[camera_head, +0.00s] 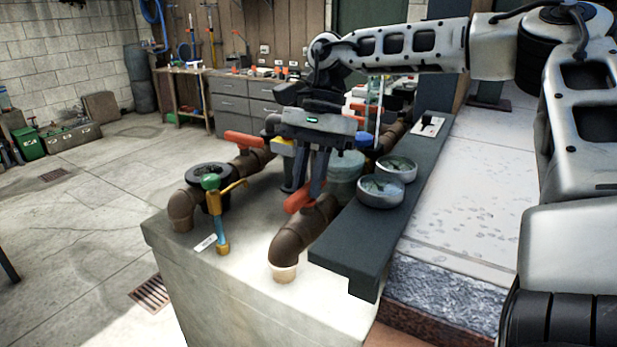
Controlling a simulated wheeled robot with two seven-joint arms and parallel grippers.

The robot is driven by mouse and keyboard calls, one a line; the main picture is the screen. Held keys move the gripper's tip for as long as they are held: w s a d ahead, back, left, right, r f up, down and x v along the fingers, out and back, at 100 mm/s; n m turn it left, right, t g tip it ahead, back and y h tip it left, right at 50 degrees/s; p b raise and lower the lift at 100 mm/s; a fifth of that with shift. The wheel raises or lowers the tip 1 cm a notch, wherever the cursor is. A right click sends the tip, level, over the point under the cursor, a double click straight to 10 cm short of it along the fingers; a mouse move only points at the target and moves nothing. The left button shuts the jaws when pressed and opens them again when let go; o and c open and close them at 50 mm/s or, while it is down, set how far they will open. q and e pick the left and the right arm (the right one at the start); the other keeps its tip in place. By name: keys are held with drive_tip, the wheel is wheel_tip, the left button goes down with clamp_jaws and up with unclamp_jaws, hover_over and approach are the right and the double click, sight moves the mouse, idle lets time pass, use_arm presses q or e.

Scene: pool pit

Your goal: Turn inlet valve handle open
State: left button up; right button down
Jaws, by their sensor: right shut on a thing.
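A brown pipe (290,245) rises from the front of the pale concrete block and bends back, with a red-orange valve handle (298,199) on it. My right gripper (308,192) comes down from above and is shut on this handle, its fingers hiding part of it. A second red-orange valve handle (243,139) sits on another brown pipe farther back to the left. I cannot tell from a label which handle is the inlet. My left gripper is not in view.
A dark shelf board (365,232) with two glass-topped gauges (381,190) lies close right of the gripped handle. A green-topped yellow and blue fitting (217,210) stands left on the concrete block (185,262). Open floor lies left.

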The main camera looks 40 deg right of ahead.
drive_tip(key=c, duration=1.3)
unclamp_jaws()
use_arm(q)
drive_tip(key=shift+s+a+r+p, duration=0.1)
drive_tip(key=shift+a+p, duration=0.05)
drive_tip(key=shift+p, duration=0.75)
use_arm(e)
drive_tip(key=v, duration=1.6)
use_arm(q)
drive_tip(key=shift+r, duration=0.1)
